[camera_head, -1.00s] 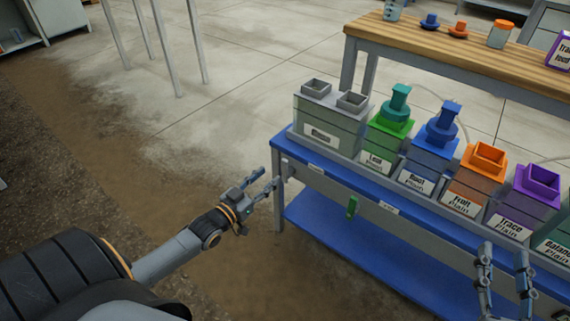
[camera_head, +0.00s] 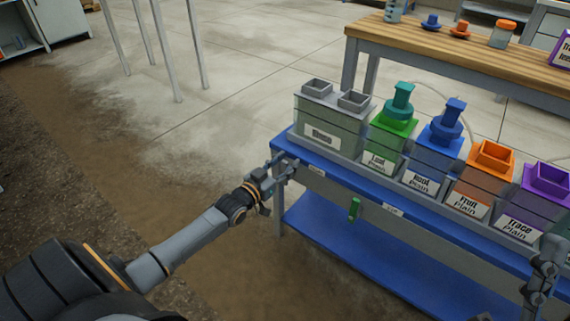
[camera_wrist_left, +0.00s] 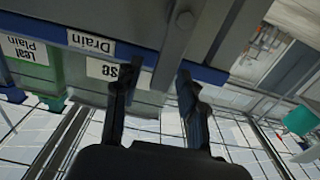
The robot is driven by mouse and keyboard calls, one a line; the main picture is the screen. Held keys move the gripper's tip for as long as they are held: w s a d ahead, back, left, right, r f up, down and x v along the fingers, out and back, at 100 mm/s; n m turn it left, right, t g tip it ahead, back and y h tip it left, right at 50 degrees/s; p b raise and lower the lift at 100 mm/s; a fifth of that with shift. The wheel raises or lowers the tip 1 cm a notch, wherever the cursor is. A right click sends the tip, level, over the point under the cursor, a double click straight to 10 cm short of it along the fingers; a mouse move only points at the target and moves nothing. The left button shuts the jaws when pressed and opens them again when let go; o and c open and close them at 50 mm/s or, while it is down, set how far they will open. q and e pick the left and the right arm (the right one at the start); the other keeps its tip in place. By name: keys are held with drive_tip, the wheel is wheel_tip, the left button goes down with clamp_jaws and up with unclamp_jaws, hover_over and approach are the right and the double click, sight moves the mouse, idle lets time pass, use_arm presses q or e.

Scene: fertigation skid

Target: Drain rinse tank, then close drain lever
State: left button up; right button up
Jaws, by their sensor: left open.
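The grey rinse tank (camera_head: 330,124), with two square openings on top, stands at the left end of the blue-topped skid. A green lever-like handle (camera_head: 354,209) hangs on the skid's front; I cannot tell whether it is the drain lever. My left gripper (camera_head: 280,165) is open at the skid's left front corner, left of the green handle. A label reading "Drain" (camera_wrist_left: 90,42) shows upside down there. My right gripper (camera_head: 540,285) shows partly at the lower right.
Leaf (camera_head: 388,142), root (camera_head: 431,155), fruit (camera_head: 478,180) and trace (camera_head: 533,200) tanks stand in a row to the right. A blue lower shelf (camera_head: 350,260) lies below. A wooden-topped table (camera_head: 430,50) stands behind. Floor left of the skid is clear.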

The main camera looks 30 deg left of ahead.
use_arm(q)
clamp_jaws()
idle(0.3)
